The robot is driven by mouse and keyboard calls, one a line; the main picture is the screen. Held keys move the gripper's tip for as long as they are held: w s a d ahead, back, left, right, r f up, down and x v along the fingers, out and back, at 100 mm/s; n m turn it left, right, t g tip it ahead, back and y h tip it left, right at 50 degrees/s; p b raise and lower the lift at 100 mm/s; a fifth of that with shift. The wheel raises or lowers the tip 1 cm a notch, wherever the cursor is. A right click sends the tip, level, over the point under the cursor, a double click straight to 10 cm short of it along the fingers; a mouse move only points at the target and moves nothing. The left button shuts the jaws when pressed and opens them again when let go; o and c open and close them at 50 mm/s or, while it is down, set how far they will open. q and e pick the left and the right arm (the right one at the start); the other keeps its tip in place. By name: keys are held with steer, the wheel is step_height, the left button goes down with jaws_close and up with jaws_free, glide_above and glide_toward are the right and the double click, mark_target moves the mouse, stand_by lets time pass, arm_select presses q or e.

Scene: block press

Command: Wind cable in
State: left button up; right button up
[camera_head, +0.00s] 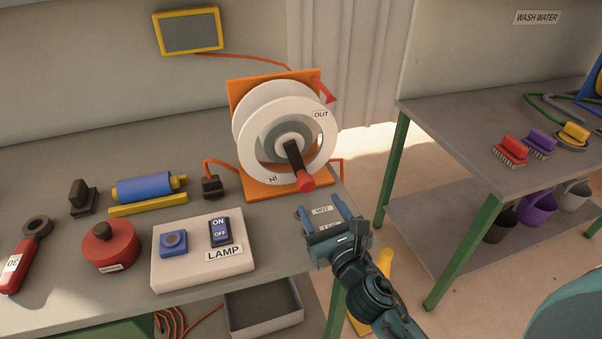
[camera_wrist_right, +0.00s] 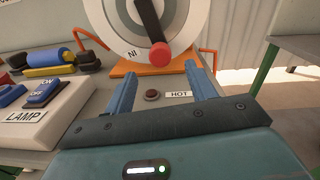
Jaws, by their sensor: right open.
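A white cable reel (camera_head: 285,130) with "OUT" and "IN" labels stands on an orange stand (camera_head: 237,92) at the table's back right. Its black crank ends in a red knob (camera_head: 305,182), pointing low on the reel's face. The knob also shows at the top of the right wrist view (camera_wrist_right: 160,56). An orange cable (camera_head: 222,163) runs from the stand to a dark plug (camera_head: 212,186). My right gripper (camera_head: 325,217) is open and empty, in front of and below the knob, apart from it. My left gripper is not in view.
A lamp switch box (camera_head: 203,262), a red round object (camera_head: 110,245) and a blue roller (camera_head: 145,188) stand left on the table. A small dark button by a "HOT" label (camera_wrist_right: 179,94) lies between my fingers in the wrist view. Another table (camera_head: 460,125) stands right, across a gap.

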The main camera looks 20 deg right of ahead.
mark_target(309, 187)
steer(key=w, duration=1)
steer(key=shift+w+a, duration=0.2)
steer(key=shift+a, duration=0.15)
steer(key=shift+f, duration=0.1)
jaws_close()
